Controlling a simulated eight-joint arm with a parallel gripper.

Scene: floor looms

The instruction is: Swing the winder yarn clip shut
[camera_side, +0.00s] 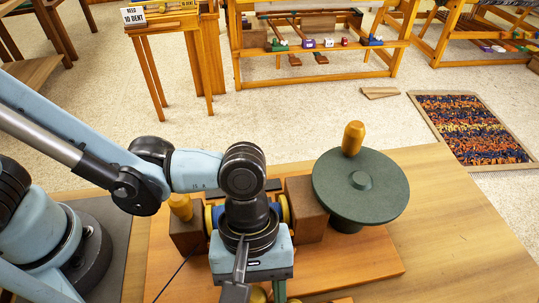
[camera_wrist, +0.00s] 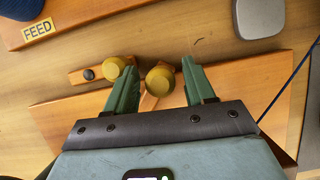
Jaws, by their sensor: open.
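In the wrist view, my gripper (camera_wrist: 158,68) is open, its two green fingers spread. A yellow knob (camera_wrist: 159,80) lies between the fingers, nearer the left one, with a gap to the right one. A second yellow knob (camera_wrist: 115,67) is just outside the left finger. It sits on a short wooden bar (camera_wrist: 78,76) with a dark pivot (camera_wrist: 88,74) at its left end, which looks like part of the yarn clip. I cannot tell which knob belongs to the clip's moving arm. In the side view, my gripper's fingers are mostly hidden under the wrist at the bottom.
The winder's green disc (camera_side: 360,190), with a yellow handle (camera_side: 353,138), stands right of my arm. A brown block (camera_side: 305,207) stands between. In the wrist view, a board labelled FEED (camera_wrist: 39,30) and a grey rounded object (camera_wrist: 260,17) lie beyond the fingers. Bare table lies between them.

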